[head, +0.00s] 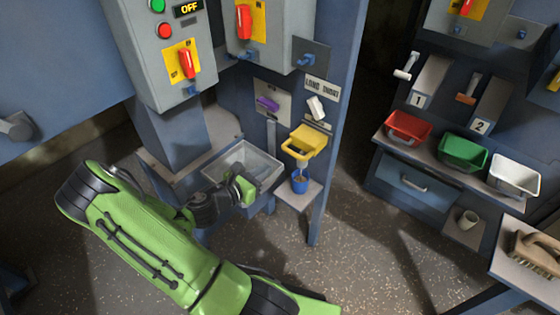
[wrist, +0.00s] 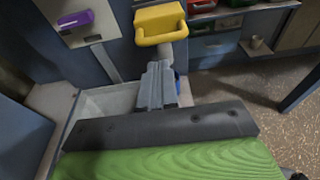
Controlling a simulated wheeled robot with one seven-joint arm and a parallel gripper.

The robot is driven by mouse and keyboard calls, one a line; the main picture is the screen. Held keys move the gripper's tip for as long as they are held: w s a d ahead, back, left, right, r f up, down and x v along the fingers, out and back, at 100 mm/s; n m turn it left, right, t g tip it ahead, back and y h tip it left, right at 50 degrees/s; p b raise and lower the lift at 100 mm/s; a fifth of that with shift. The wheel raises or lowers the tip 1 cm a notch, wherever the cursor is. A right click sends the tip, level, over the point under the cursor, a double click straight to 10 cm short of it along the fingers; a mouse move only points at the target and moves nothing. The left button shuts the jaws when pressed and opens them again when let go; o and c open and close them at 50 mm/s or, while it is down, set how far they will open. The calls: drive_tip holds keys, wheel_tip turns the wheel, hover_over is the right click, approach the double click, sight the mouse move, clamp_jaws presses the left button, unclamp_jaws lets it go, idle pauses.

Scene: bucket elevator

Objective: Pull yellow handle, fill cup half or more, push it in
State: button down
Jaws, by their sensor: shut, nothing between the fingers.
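The yellow handle (head: 304,142) is a loop on a chute block on the blue post, and it also shows in the wrist view (wrist: 160,24). It stands out from the post. The blue cup (head: 299,184) stands upright on a small shelf below it, with some brown material visible inside; its fill level is hard to tell. A short pale piece or stream shows between handle and cup. My gripper (head: 247,190) is shut and empty, left of the cup over the grey bin. In the wrist view its fingers (wrist: 158,84) are below the handle, apart from it, and mostly hide the cup.
The grey bin (head: 268,164) lies under my gripper, and the cup's shelf (head: 305,196) sticks out from the post. A purple handle (head: 267,103) is on a panel to the left. Red (head: 408,125), green and white bins stand at the right. Open floor lies between.

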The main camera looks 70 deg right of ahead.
drive_tip(key=b, duration=0.2)
approach(301, 143)
drive_tip(key=shift+s+d+f, duration=0.2)
drive_tip(key=shift+d+f, duration=0.05)
drive_tip(key=shift+f, duration=0.3)
drive_tip(key=shift+s+d+f, duration=0.15)
drive_tip(key=shift+d+f, duration=0.1)
drive_tip(key=shift+f, duration=0.3)
drive_tip(key=shift+d, duration=0.1)
drive_tip(key=s+d+p, duration=0.1)
drive_tip(key=d, duration=0.1)
drive_tip(key=d+p, duration=0.1)
drive_tip(key=d, duration=0.1)
drive_tip(key=s+d+p, duration=0.1)
drive_tip(key=d+p, duration=0.1)
drive_tip(key=shift+s+r, duration=0.2)
drive_tip(key=shift+s, duration=0.15)
